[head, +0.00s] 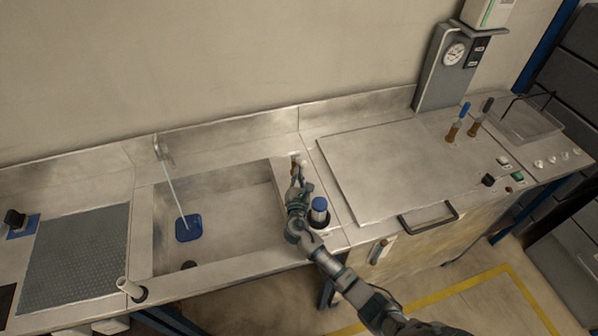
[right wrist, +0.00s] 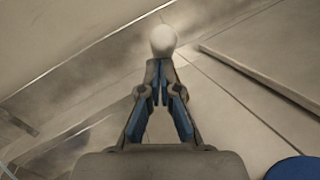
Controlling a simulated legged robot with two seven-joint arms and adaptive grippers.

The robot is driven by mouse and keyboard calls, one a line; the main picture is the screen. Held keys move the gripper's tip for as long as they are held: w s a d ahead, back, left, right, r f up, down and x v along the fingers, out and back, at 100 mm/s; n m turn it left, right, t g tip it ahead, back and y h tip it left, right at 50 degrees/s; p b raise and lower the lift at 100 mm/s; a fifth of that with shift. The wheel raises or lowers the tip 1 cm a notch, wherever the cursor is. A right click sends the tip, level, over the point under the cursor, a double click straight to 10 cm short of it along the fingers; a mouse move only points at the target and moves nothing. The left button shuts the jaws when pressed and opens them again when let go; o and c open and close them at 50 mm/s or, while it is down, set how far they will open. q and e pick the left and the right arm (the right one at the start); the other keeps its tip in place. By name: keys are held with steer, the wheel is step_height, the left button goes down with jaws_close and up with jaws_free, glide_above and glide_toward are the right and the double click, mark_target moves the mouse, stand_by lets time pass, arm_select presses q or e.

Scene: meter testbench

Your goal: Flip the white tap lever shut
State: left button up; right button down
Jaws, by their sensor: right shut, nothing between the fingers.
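The white tap lever shows as a small pale knob (head: 301,162) on the steel deck behind the sink's right corner. In the right wrist view its rounded white end (right wrist: 163,40) is just beyond my fingertips. My right gripper (head: 297,178) reaches over the sink's right edge toward it. In the right wrist view the gripper (right wrist: 159,78) has its fingertips together and holds nothing. Whether the fingertips touch the knob I cannot tell. A spout (head: 160,147) behind the sink has a thin pale stream under it. My left gripper is out of view.
A blue square item (head: 188,228) is in the sink (head: 235,212). A blue-capped cylinder (head: 319,208) stands close to my right wrist. A large steel lid (head: 385,165) with a front handle lies to the right.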

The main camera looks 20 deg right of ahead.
steer(key=w+r+p, duration=0.4)
steer(key=w+r, duration=0.2)
steer(key=r, duration=0.1)
steer(key=shift+w, duration=0.35)
stand_by(0.4)
steer(key=shift+w+r, duration=0.1)
steer(key=shift+r, duration=0.15)
